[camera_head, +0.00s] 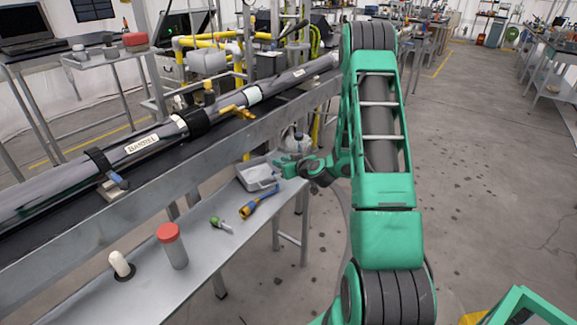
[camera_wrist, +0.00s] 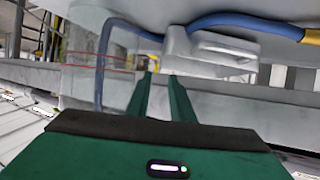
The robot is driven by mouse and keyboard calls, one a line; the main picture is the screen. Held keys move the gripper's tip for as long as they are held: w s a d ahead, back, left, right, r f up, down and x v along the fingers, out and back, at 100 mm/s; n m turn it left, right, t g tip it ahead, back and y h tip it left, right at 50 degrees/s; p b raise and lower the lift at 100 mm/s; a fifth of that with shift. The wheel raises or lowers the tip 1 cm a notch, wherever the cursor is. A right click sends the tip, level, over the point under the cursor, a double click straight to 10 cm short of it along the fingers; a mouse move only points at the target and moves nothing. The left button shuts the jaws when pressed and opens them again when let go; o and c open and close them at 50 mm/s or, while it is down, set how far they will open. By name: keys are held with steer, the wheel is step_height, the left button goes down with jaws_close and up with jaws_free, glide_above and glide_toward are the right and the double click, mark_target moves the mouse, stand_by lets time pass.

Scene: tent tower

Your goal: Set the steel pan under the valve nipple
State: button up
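The steel pan (camera_head: 258,176) is a shallow grey tray on the lower metal shelf, near its far end. A yellow brass valve fitting (camera_head: 238,112) sticks out from the long tube above it; the nipple itself is too small to make out. My gripper (camera_head: 281,164) is at the pan's far right side, close to its rim. In the wrist view, my gripper's two green fingers (camera_wrist: 161,76) stand apart with a narrow gap. A grey piece with a raised loop, apparently the pan (camera_wrist: 212,45), lies just beyond the fingertips. I cannot tell whether they touch.
On the shelf (camera_head: 150,277) are a blue-and-yellow tool (camera_head: 259,204), a small green-capped item (camera_head: 221,224), a red-capped jar (camera_head: 172,246) and a white-topped peg (camera_head: 121,264). The long tube (camera_head: 140,145) and its rail run above the shelf's back side.

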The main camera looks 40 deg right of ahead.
steer(key=s+a+r+n+g+y, duration=0.3)
steer(key=s+a+r+g, duration=0.35)
steer(key=s, duration=0.65)
steer(key=s+a+r+m+g, duration=0.1)
steer(key=s+r+m+g, duration=0.1)
steer(key=s, duration=0.8)
steer(key=s+a+r+m+g+h, duration=0.1)
steer(key=s+r+m, duration=0.3)
steer(key=s, duration=0.7)
steer(key=s+a+r+m+g+h, duration=0.1)
steer(key=s+r+g, duration=0.3)
steer(key=s, duration=0.7)
steer(key=shift+a+r+m, duration=0.3)
steer(key=shift+r+m, duration=0.6)
steer(key=shift+r, duration=0.05)
steer(key=shift+w+f+h, duration=0.25)
steer(key=shift+w+h, duration=0.05)
steer(key=shift+w, duration=0.25)
